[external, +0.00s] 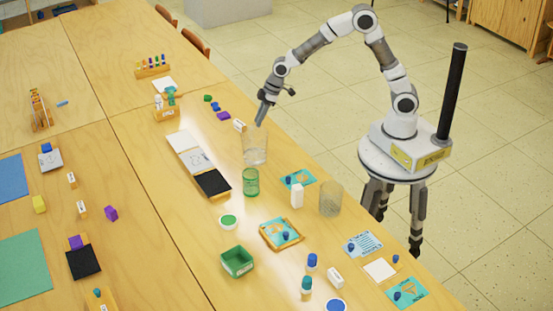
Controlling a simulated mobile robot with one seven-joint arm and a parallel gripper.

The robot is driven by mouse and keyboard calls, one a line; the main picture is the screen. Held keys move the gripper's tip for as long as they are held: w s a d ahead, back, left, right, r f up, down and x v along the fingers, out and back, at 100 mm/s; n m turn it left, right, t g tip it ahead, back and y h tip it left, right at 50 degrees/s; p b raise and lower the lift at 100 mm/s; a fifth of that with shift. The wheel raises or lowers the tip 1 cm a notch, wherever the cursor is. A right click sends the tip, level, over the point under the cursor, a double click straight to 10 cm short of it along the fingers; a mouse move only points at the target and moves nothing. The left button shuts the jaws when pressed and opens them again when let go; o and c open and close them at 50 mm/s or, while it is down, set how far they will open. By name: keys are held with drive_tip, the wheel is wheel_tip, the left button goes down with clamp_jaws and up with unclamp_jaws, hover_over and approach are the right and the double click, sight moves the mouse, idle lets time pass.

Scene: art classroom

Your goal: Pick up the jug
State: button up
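My gripper (262,114) points down from the arm, at the rim of a tall clear glass vessel (255,151) on the long wooden table. This vessel looks like the jug, but no handle or spout can be made out. The fingertips are at or just above its rim; whether they touch it I cannot tell. The fingers are small and seen edge-on, so their opening is unclear. A second clear, slightly tinted vessel (330,199) stands near the table's right edge.
A green glass (251,183) stands close in front of the clear vessel. A black-and-white tray (213,183) lies to its left and a small white block (239,126) behind it. A white bottle (296,195), cards and a green box (237,262) are nearer the camera.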

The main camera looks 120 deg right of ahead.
sight(253, 133)
drive_tip(key=b+x, duration=0.1)
drive_tip(key=x, duration=0.6)
drive_tip(key=shift+d+f+b, duration=0.15)
drive_tip(key=shift+b, duration=0.2)
drive_tip(key=shift+c, duration=0.2)
clamp_jaws()
idle(0.9)
